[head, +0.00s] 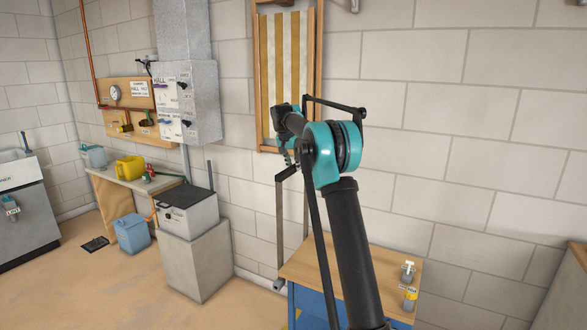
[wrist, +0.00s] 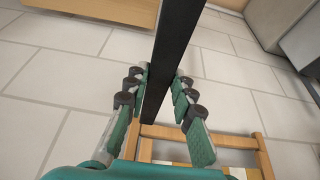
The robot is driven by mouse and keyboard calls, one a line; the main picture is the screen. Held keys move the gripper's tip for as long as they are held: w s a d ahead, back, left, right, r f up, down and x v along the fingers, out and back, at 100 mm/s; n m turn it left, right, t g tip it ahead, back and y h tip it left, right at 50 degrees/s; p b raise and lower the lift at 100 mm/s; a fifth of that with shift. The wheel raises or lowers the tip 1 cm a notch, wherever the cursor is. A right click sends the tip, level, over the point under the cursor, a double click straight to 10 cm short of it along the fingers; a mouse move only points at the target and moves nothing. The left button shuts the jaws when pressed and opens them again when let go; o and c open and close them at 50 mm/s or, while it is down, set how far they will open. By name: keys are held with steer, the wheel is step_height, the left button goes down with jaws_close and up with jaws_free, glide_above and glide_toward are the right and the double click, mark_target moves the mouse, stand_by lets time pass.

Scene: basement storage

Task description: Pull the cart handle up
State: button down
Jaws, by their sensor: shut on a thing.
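The cart has a wooden top (head: 390,264) over a blue body, low in the middle of the head view. Its dark handle (head: 280,225) stands up at the cart's left end, in front of the block wall. My gripper (head: 290,160) is at the handle's top bar, partly hidden behind my arm's teal joint. In the wrist view, the dark bar of the handle (wrist: 177,48) runs between the two fingers of my gripper (wrist: 161,76), which are shut on it.
A striped deck chair (head: 266,75) hangs on the wall behind my gripper. A grey plinth (head: 198,262) with a box (head: 190,214) stands left of the handle. Small bottles (head: 410,297) stand on the cart top. Open floor lies at the front left.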

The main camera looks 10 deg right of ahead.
steer(key=shift+r, duration=0.15)
steer(key=c, duration=1.3)
jaws_free()
steer(key=v, duration=1.2)
steer(key=shift+s, duration=0.1)
steer(key=s+d+f+n+y, duration=0.1)
steer(key=s+d+f+n, duration=0.1)
steer(key=s+f, duration=0.9)
steer(key=s+d+f+n, duration=0.2)
steer(key=s+f, duration=0.9)
steer(key=s, duration=1.3)
steer(key=s+d+f+n+y, duration=0.1)
steer(key=s+d+f+n, duration=0.1)
steer(key=s+f, duration=0.9)
steer(key=shift+s+f+n+t+y, duration=0.2)
steer(key=shift+s+n, duration=0.1)
steer(key=shift+s, duration=1.5)
steer(key=shift+s+f+n+t+y, duration=0.1)
steer(key=shift+s+f+n, duration=0.15)
steer(key=shift+s, duration=1.5)
